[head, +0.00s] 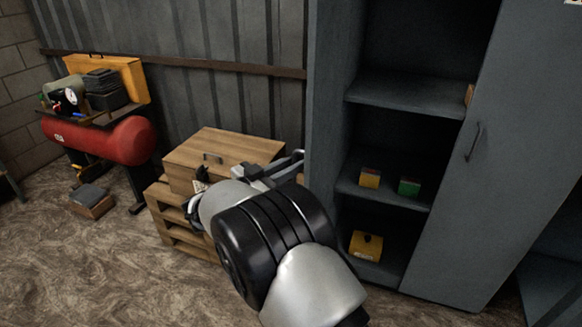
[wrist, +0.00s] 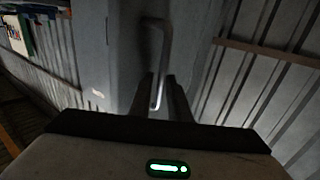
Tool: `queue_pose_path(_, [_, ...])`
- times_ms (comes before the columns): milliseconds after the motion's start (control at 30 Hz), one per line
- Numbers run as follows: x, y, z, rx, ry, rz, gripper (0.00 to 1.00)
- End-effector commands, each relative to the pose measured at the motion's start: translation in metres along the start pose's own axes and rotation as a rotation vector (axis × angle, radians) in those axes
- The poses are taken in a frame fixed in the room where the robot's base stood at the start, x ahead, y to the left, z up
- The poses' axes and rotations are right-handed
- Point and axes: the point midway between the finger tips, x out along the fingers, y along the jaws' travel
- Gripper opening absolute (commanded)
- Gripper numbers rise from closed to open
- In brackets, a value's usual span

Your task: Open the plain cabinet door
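The grey metal cabinet (head: 405,95) stands at the right in the head view, its shelves exposed on the left. Its right door (head: 510,150) covers the front and carries a dark bar handle (head: 473,141). A grey panel (head: 332,110) at the left, seen nearly edge-on, looks like the other door swung open. My gripper (head: 292,165) is beside its left face. In the wrist view, a pale bar handle (wrist: 157,40) stands on a grey panel (wrist: 125,45). My gripper's fingers (wrist: 160,100) are close together around its lower end, apparently gripping it. The contact is dark.
A wooden box (head: 225,150) on a pallet (head: 165,220) is close behind my arm. A red air compressor (head: 105,138) stands farther left. Small boxes (head: 370,177) and a yellow case (head: 366,245) are on the shelves. The floor at left front is clear.

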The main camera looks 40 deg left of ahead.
Motion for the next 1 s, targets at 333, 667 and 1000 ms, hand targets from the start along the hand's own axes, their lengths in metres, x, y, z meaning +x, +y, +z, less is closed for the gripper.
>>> queue_pose_path(333, [-0.004,0.000,0.004,-0.004,-0.006,-0.001,0.27])
queue_pose_path(667, [-0.024,-0.001,0.004,-0.005,-0.009,-0.004,0.27])
queue_pose_path(1000, [-0.104,-0.001,0.003,-0.004,-0.008,-0.003,0.27])
